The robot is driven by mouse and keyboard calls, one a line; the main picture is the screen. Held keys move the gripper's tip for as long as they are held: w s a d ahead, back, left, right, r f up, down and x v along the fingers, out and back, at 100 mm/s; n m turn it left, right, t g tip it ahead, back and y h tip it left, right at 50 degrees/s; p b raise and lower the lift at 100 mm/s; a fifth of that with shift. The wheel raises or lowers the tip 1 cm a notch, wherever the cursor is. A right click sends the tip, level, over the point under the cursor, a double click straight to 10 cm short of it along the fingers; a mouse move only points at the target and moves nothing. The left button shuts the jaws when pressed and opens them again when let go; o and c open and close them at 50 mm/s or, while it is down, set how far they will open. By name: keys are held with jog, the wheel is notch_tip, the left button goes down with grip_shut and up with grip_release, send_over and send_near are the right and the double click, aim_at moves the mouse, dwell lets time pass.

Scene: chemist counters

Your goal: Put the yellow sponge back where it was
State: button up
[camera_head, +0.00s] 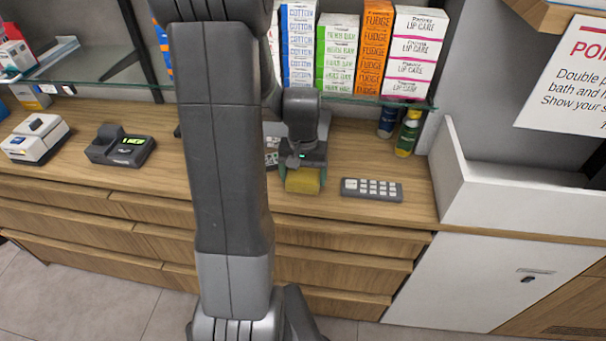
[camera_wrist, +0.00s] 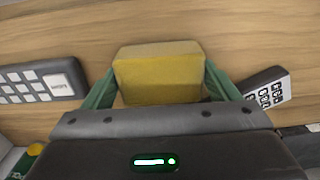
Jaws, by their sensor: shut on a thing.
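The yellow sponge (camera_wrist: 160,78) is a small block held between the two green fingers of my gripper (camera_wrist: 165,88) in the wrist view. In the head view the sponge (camera_head: 302,181) shows below my gripper (camera_head: 303,176), over the front part of the wooden counter (camera_head: 385,212). My gripper is shut on it. A grey keypad with pale keys (camera_head: 371,189) lies just to the right of the sponge. I cannot tell whether the sponge touches the counter. My arm hides part of the counter to the left.
A glass shelf (camera_head: 420,102) with several boxes, including an orange one (camera_head: 372,50), hangs above the counter. A green bottle (camera_head: 407,133) stands at the back right. A white open bin (camera_head: 510,193) bounds the right. A dark device (camera_head: 120,147) and a white device (camera_head: 36,138) stand left.

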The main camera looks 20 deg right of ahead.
aim_at(303, 175)
jog(key=o, duration=0.8)
jog(key=shift+f, duration=0.15)
notch_tip(303, 175, up, 12)
jog(key=shift+r, duration=0.1)
notch_tip(303, 175, down, 12)
jog(key=shift+s+f, duration=0.1)
jog(key=shift+f, duration=0.15)
notch_tip(303, 175, up, 4)
jog(key=shift+r, duration=0.55)
